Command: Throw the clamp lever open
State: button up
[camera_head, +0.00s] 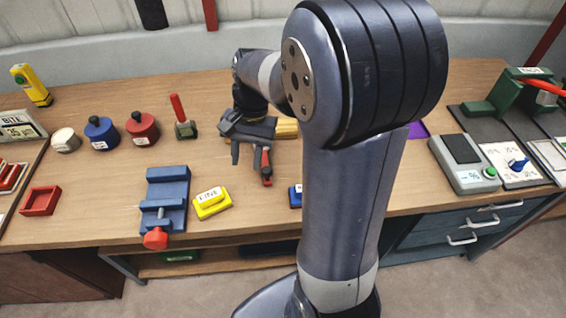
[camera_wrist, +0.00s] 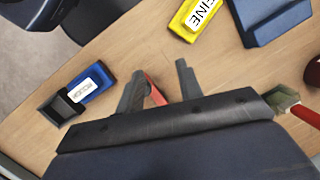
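A red lever (camera_head: 265,160) slants down toward the near side of the bench, beside the right finger of my gripper (camera_head: 251,163). In the wrist view the red lever (camera_wrist: 154,91) shows between the two spread fingers of my gripper (camera_wrist: 157,82), nearer the left one. The gripper is open; I cannot tell whether a finger touches the lever. The lever's base is hidden under the gripper. A tan block (camera_head: 287,128) shows just behind it. A second red lever (camera_head: 178,107) stands upright on a small green base to the left, clear of the gripper.
A blue vise (camera_head: 167,190) and a yellow labelled block (camera_head: 212,203) stand in front left. A blue labelled block (camera_wrist: 88,84) is close by, partly hidden by my arm in the head view. Blue and red round weights (camera_head: 142,129) stand back left.

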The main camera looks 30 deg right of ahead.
jog(key=d+m+y, duration=0.1)
jog(key=d+m, duration=0.1)
jog(key=d, duration=0.1)
jog(key=s+d+m+y, duration=0.1)
jog(key=d+m, duration=0.2)
jog(key=s+d+m+t+y+p, duration=0.1)
jog(key=d+m, duration=0.1)
jog(key=d, duration=0.1)
jog(key=shift+f, duration=0.15)
grip_shut()
jog(key=s+d+m+t+y+p, duration=0.1)
jog(key=s+d+m+t, duration=0.3)
jog(key=d+m, duration=0.5)
jog(key=shift+s+d+r+y, duration=0.2)
jog(key=shift+r+y, duration=0.2)
jog(key=shift+y, duration=0.2)
jog(key=shift+w, duration=0.1)
